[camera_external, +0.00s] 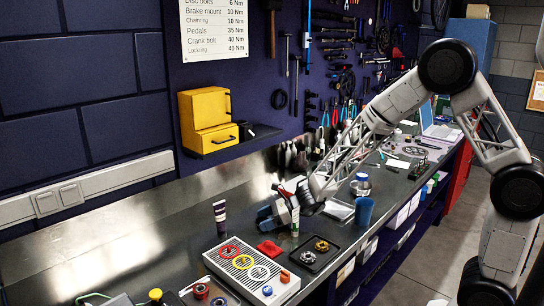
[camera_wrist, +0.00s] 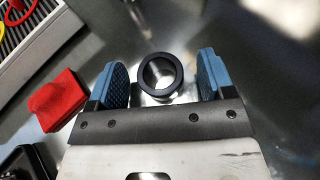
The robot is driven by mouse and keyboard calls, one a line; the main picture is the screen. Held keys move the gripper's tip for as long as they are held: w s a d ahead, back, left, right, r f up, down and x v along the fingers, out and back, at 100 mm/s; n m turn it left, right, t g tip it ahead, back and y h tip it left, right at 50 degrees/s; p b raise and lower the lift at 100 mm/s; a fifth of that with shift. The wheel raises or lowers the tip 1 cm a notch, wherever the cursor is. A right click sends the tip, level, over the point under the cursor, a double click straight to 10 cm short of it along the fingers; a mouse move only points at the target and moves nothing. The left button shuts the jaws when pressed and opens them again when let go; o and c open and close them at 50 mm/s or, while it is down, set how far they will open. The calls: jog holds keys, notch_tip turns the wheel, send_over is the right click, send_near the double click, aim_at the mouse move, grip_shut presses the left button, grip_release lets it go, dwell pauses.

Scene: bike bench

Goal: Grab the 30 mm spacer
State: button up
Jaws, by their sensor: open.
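In the wrist view a dark ring (camera_wrist: 160,75), the open end of a round hollow part, shows between the two blue finger pads of my gripper (camera_wrist: 162,82). There is a visible gap to the pad on each side. In the external view my gripper (camera_external: 270,214) is low over the bench, open, its blue fingers pointing left. A dark upright cylinder with pale bands (camera_external: 220,217) stands just left of the fingers, apart from them. It may be the ringed part, but I cannot tell for sure. No size marking is readable.
A slotted grey tray (camera_external: 228,270) with red, yellow and pale rings lies in front. A red block (camera_external: 269,249) sits beside it, also in the wrist view (camera_wrist: 55,100). A black tray (camera_external: 330,256) with small parts and a blue cup (camera_external: 363,212) are to the right.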

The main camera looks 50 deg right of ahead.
dwell(0.5)
jog(key=c, duration=1)
notch_tip(320, 180, up, 10)
dwell(0.3)
dwell(0.4)
